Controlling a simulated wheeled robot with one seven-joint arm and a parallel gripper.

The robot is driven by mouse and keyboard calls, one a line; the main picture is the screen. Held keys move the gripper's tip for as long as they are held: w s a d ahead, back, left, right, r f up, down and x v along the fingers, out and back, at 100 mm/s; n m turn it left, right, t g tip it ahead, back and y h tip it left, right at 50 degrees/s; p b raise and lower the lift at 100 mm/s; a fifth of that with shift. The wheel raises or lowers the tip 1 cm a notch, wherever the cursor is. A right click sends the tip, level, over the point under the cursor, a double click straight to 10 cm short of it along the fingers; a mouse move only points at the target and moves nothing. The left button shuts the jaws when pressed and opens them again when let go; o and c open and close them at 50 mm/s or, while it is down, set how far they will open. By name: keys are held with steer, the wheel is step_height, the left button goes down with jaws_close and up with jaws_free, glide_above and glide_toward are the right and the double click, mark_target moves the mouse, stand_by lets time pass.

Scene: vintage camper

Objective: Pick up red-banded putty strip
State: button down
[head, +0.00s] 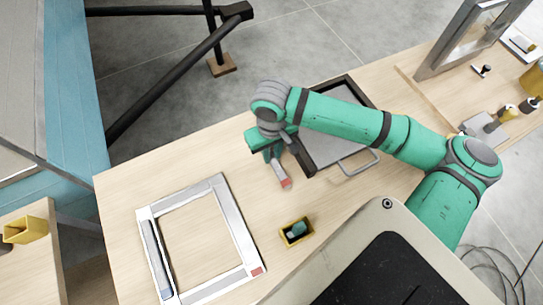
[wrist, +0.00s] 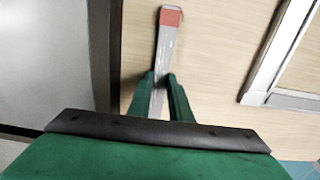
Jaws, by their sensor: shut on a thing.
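The red-banded putty strip (head: 279,171) is a thin grey strip with a red end, beside the dark-rimmed tray. In the wrist view the strip (wrist: 166,42) points away from me, its red band at the far end. My gripper (head: 272,154) is shut on the strip, with one green finger on each side of it in the wrist view (wrist: 162,80). The strip's near end is hidden behind my gripper. I cannot tell whether the strip touches the table.
A grey tray (head: 303,160) with a dark rim and a handle lies right of the strip. A white window frame (head: 237,227) lies at the left on the wooden table (head: 120,190). A small yellow box (head: 284,241) with a green thing inside stands in front. Bare wood lies between them.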

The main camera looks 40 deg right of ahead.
steer(key=shift+w+a+r, duration=0.1)
steer(key=shift+a+r, duration=0.15)
steer(key=shift+r, duration=0.15)
step_height(320, 180, up, 6)
steer(key=shift+a+r, duration=0.1)
steer(key=shift+r, duration=0.15)
steer(key=w+a, duration=0.1)
steer(key=a, duration=0.4)
steer(key=w+a, duration=0.1)
steer(key=a, duration=0.5)
steer(key=w+a, duration=0.2)
steer(key=a, duration=0.4)
steer(key=shift+a+f, duration=0.1)
steer(key=shift+f, duration=0.05)
steer(key=shift+w+a, duration=0.25)
steer(key=shift+a, duration=0.55)
steer(key=shift+w, duration=0.1)
